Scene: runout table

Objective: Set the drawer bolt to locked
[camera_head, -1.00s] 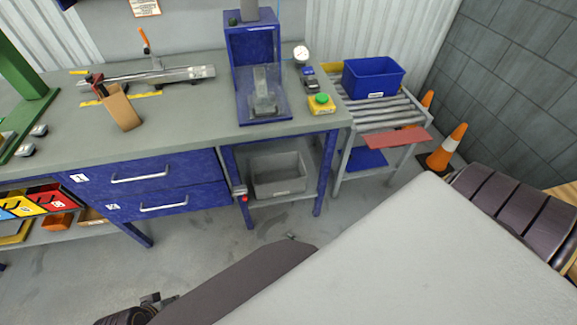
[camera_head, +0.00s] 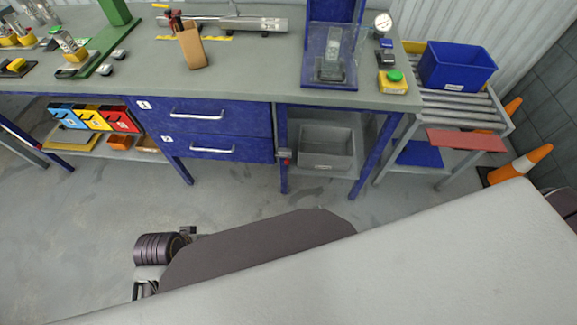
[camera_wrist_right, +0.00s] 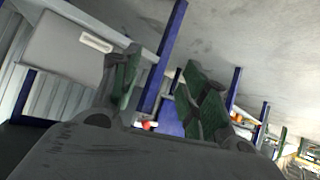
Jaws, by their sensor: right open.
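The drawer bolt (camera_head: 285,157) shows as a small grey piece with a red end, at the right edge of the blue drawer unit by the table leg. Its setting is too small to tell. The upper drawer (camera_head: 200,117) and lower drawer (camera_head: 215,147) look closed. In the right wrist view my right gripper (camera_wrist_right: 162,92) is open, with green-padded fingers apart and nothing held. A small red and white piece (camera_wrist_right: 148,125), seemingly the bolt, shows beyond and between the fingers, apart from them. My left gripper is not in view.
The floor before the drawers is partly clear.

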